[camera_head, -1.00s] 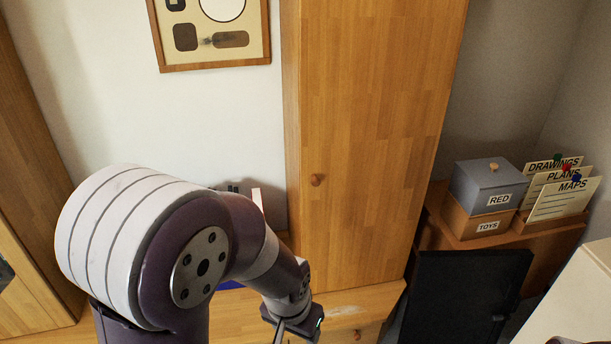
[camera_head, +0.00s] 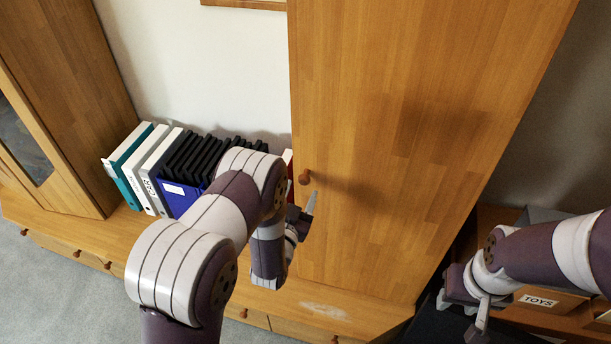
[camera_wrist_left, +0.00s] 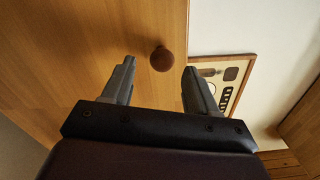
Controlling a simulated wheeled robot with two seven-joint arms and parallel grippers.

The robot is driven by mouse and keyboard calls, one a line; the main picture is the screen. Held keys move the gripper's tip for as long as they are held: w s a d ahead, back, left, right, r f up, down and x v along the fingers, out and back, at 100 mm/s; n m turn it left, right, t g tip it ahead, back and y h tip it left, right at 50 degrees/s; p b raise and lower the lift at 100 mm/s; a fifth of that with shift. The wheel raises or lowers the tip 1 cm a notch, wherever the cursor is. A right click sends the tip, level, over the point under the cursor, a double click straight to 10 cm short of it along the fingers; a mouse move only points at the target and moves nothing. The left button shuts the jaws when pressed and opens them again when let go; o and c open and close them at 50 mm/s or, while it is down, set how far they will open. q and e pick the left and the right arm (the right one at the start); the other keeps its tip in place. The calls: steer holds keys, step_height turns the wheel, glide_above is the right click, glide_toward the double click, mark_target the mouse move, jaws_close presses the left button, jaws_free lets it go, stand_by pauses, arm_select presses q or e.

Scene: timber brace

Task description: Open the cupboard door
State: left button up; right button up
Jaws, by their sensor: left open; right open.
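The tall wooden cupboard door (camera_head: 400,130) is shut. Its small round wooden knob (camera_head: 304,177) sits near the door's left edge. My left gripper (camera_head: 305,208) is open, just below the knob in the head view. In the left wrist view, the knob (camera_wrist_left: 162,58) shows ahead of and between the two fingertips of my left gripper (camera_wrist_left: 157,75), with the door (camera_wrist_left: 70,50) behind it. The knob appears clear of the fingers. My right gripper (camera_head: 463,312) is open and empty at the lower right, away from the door.
Binders and dark cases (camera_head: 185,165) stand on the low wooden bench (camera_head: 75,235) left of the cupboard. A box labelled TOYS (camera_head: 540,300) lies close to my right arm. A framed board (camera_wrist_left: 228,75) hangs on the wall.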

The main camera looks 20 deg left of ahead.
mark_target(303, 183)
arm_select(q)
steer(key=w, duration=0.4)
steer(key=shift+w+a+r+p, duration=0.15)
steer(key=shift+a+p, duration=0.05)
steer(key=shift+p, duration=0.1)
steer(key=shift+w+d, duration=0.2)
steer(key=shift+w, duration=0.3)
steer(key=shift+s, duration=0.1)
jaws_close()
steer(key=shift+a, duration=0.1)
